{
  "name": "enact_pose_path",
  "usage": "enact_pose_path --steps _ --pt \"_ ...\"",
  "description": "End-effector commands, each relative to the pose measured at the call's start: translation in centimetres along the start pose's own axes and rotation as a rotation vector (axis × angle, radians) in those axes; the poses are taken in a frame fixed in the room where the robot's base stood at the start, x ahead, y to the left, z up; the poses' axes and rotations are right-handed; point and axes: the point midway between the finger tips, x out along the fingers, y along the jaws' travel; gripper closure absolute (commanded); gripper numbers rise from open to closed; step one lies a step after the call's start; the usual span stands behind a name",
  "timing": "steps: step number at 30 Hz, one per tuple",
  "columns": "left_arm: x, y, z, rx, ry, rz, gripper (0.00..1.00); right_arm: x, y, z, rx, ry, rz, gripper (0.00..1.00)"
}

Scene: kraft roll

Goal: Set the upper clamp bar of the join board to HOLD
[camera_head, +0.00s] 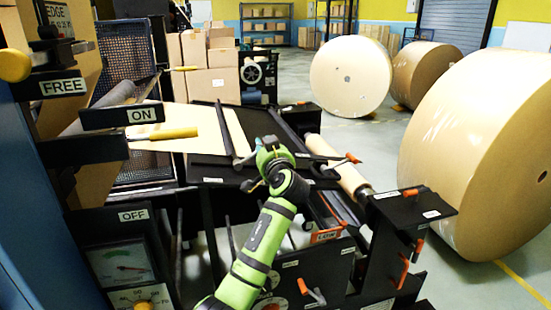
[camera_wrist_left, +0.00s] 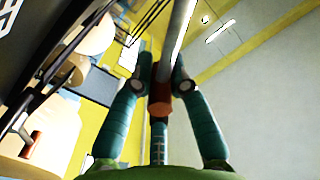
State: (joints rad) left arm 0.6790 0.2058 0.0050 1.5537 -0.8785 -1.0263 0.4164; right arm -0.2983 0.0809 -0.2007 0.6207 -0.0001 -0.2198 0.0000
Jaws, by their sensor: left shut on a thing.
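The join board (camera_head: 208,170) is a black panel in the middle of the head view, with a brown kraft sheet running onto it from the left. A long dark grey bar (camera_head: 226,130), which looks like the upper clamp bar, lies across it. My left gripper (camera_head: 258,172) is over the board near that bar's near end, partly hidden by its own wrist. In the left wrist view its fingers (camera_wrist_left: 161,82) are shut on an orange-red grip (camera_wrist_left: 159,106) at the end of a grey bar (camera_wrist_left: 177,35). The HOLD mark is not readable. My right gripper is not in view.
Another lever with an orange handle (camera_head: 352,158) stands right of the board, beside a long kraft core (camera_head: 338,165). A labelled machine panel (camera_head: 60,86) is close on the left. Large kraft rolls (camera_head: 485,150) stand on the floor at right. Boxes (camera_head: 205,60) are stacked behind.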

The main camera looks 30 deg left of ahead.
Motion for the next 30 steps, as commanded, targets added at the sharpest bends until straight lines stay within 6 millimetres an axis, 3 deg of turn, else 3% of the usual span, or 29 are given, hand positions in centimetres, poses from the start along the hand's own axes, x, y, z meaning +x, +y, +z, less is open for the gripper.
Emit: enact_pose_path --steps 3,12,20,30 --pt "0.6 -1.1 0.1 -0.115 -0.005 -0.004 1.0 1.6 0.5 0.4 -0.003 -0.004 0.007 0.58" --pt "0.7 -3.5 -0.9 -0.4 -0.006 -0.002 1.0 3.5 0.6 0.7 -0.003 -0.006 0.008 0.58" --pt "0.7 -5.7 -1.3 -0.64 -0.007 -0.004 1.0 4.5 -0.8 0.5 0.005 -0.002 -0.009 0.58" --pt "0.7 -7.8 -1.1 -0.878 -0.01 -0.005 1.0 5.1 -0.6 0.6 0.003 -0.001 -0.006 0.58"
